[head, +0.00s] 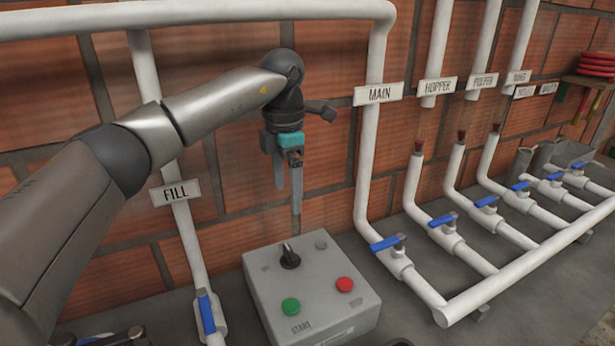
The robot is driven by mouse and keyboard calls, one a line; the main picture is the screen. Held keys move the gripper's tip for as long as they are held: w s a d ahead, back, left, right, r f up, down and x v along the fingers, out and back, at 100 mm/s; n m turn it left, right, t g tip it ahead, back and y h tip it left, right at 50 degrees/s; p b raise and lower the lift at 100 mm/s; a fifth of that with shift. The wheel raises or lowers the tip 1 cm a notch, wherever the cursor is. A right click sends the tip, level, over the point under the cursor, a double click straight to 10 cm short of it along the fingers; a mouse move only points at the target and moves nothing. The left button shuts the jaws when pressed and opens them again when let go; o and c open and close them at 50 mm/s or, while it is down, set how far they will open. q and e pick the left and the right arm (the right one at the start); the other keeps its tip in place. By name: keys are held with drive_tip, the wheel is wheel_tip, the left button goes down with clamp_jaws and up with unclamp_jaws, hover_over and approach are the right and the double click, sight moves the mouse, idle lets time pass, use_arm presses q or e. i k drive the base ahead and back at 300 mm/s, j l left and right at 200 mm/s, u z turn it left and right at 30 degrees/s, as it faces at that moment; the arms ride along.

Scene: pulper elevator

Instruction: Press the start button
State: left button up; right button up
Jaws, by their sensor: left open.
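The start button is a round green button (291,306) on the top face of a grey control box (325,277), beside the printed word START. My left gripper (287,198) hangs in the air behind and above the box, in front of the brick wall. Its fingers point down, apart, with nothing between them. It does not touch the button. My right gripper is not in view.
The box also carries a red button (345,284) and a black knob (290,257). White pipes with blue-handled valves (387,243) run along the right. The FILL pipe (189,237) with a blue valve handle (207,313) stands left of the box.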

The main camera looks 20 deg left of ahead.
sight(290, 306)
drive_tip(key=k+l, duration=0.5)
drive_tip(key=k, duration=0.15)
drive_tip(key=k+l, duration=0.5)
drive_tip(key=k, duration=0.2)
